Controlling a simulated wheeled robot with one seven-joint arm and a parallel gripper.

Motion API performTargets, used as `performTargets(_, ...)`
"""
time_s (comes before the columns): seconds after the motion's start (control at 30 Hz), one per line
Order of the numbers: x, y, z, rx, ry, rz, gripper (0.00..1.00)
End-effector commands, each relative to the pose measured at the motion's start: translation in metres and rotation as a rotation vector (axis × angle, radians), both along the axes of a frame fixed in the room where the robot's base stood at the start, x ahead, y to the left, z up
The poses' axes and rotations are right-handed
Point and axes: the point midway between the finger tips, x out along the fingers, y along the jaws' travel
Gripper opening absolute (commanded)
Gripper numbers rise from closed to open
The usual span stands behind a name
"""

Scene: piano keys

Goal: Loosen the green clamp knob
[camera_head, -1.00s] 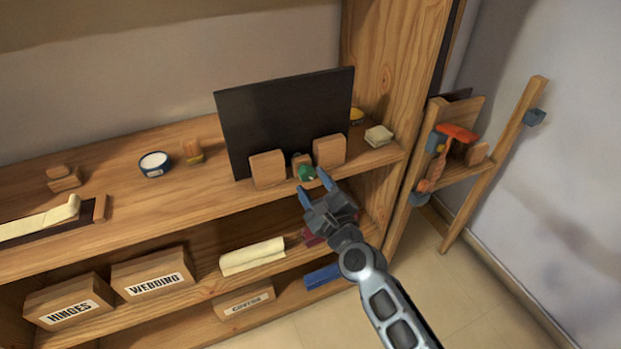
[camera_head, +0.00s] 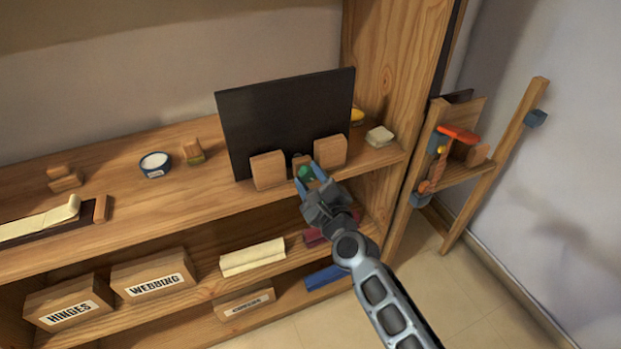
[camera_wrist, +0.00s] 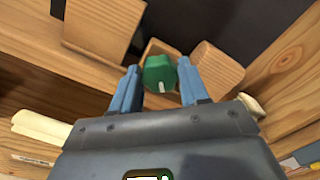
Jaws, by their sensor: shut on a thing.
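The green clamp knob (camera_head: 305,172) sits at the front of a small wooden block between two larger wooden blocks on the upper shelf. In the wrist view the knob (camera_wrist: 159,74) shows a white mark on its lower face. My gripper (camera_head: 309,176) has its blue fingers on either side of the knob and is shut on it. The fingertips also show in the wrist view (camera_wrist: 160,80), one to the left and one to the right of the knob. The dark panel (camera_head: 285,115) stands upright behind the blocks.
A left wooden block (camera_head: 268,170) and a right wooden block (camera_head: 330,152) flank the knob closely. A blue-rimmed tin (camera_head: 155,164) stands further left. A folded cloth (camera_head: 379,136) lies to the right.

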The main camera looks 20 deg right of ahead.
Motion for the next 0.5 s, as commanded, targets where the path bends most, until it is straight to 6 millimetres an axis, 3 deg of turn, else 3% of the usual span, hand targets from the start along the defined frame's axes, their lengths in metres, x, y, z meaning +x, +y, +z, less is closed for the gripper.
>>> performTargets(0.27,-0.0003,0.0003,-0.0005,-0.032,0.001,0.001,0.14)
performTargets(0.5,-0.0004,0.0005,-0.0006,-0.161,0.001,0.001,0.14)
